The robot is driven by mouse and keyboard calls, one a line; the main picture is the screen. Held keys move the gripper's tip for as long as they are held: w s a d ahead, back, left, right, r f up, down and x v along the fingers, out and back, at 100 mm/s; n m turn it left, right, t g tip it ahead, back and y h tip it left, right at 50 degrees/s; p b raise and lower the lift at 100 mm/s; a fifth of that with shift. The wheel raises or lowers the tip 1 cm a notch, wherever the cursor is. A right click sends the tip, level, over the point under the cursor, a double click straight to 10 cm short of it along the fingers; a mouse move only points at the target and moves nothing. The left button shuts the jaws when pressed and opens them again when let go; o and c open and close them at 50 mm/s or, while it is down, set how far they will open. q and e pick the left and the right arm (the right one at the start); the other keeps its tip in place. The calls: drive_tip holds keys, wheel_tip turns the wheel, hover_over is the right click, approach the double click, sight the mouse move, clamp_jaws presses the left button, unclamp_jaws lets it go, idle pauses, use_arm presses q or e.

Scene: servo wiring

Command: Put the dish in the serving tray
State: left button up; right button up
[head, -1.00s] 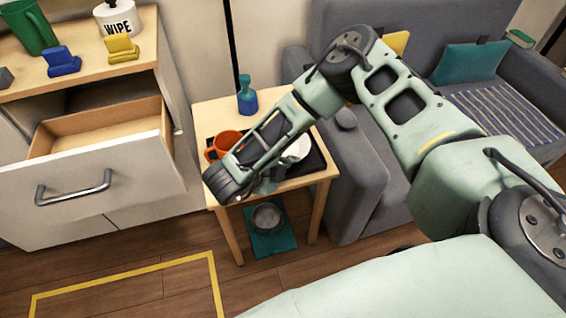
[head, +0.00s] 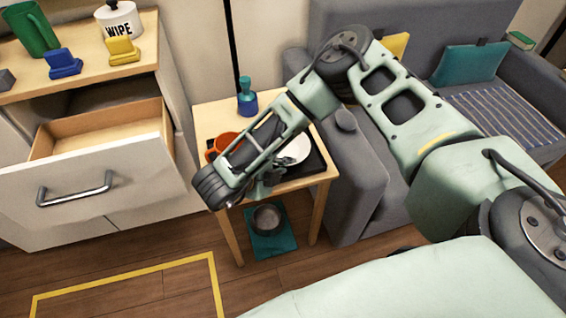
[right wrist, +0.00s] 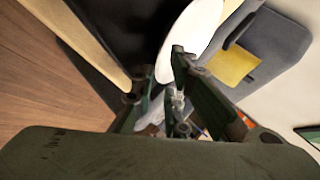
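The white dish (head: 297,149) is on the right part of the black serving tray (head: 317,160), on the small wooden table, partly hidden by my right arm. In the right wrist view the dish (right wrist: 190,38) shows beyond and between the fingertips, with the dark tray (right wrist: 122,28) beside it. My right gripper (right wrist: 162,63) has its fingertips apart, close to the dish's near edge; contact cannot be made out. In the head view the right gripper (head: 262,188) is low at the table's front edge. My left gripper is out of view.
A metal bowl (head: 267,219) on a teal mat is below the table. An open drawer (head: 100,130) is left; the sofa (head: 350,190) stands close right.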

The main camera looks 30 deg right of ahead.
use_arm(q)
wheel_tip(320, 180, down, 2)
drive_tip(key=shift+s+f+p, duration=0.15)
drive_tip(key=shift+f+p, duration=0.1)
drive_tip(key=shift+p, duration=0.05)
use_arm(e)
drive_tip(key=v, duration=0.9)
drive_tip(key=shift+a+r, duration=0.1)
drive_tip(key=shift+a, duration=0.05)
